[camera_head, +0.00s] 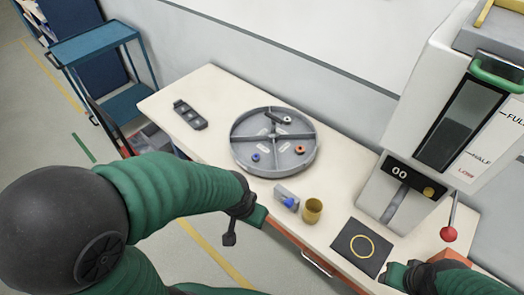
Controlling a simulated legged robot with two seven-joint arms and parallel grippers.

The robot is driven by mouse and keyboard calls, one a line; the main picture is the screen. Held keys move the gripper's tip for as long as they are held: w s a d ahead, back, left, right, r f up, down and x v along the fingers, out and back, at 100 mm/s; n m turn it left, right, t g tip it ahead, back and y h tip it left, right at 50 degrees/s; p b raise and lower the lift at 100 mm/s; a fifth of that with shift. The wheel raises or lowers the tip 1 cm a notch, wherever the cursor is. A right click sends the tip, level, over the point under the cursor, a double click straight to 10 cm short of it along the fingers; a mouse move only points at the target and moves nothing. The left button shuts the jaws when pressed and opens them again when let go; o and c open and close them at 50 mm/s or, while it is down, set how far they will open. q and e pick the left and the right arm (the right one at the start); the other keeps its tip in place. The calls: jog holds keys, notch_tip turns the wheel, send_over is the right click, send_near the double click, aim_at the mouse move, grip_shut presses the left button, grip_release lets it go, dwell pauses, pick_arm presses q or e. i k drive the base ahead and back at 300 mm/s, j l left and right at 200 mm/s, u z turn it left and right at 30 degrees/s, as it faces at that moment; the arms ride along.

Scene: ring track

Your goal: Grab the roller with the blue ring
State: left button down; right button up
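A round grey tray (239,159) with divided compartments sits on the white table. A small piece with a blue ring (256,157) lies in its front-left compartment. A piece with an orange ring (299,149) lies in the right compartment, and a grey and dark piece (280,118) is at the back. My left gripper (245,227) is in front of the table's edge, with its two fingers spread apart and nothing between them. It is apart from the tray. My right gripper (394,274) is low at the right, near the black mat; its finger gap is unclear.
A grey block with a blue part (287,200) and a brass cup (312,211) stand before the tray. A black mat with a yellow circle (360,246), a dispenser machine (408,180) and its red-knobbed lever (449,234) are right. A dark holder (189,115) lies back left.

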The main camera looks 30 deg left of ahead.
aim_at(255, 157)
jog(key=i+j, duration=0.2)
jog(key=j, duration=0.2)
jog(key=i+j, duration=0.2)
jog(key=j, duration=0.15)
jog(key=i+j, duration=0.2)
jog(key=j, duration=0.2)
jog(key=i+j+u, duration=0.1)
jog(key=i+j, duration=0.15)
jog(key=j, duration=0.1)
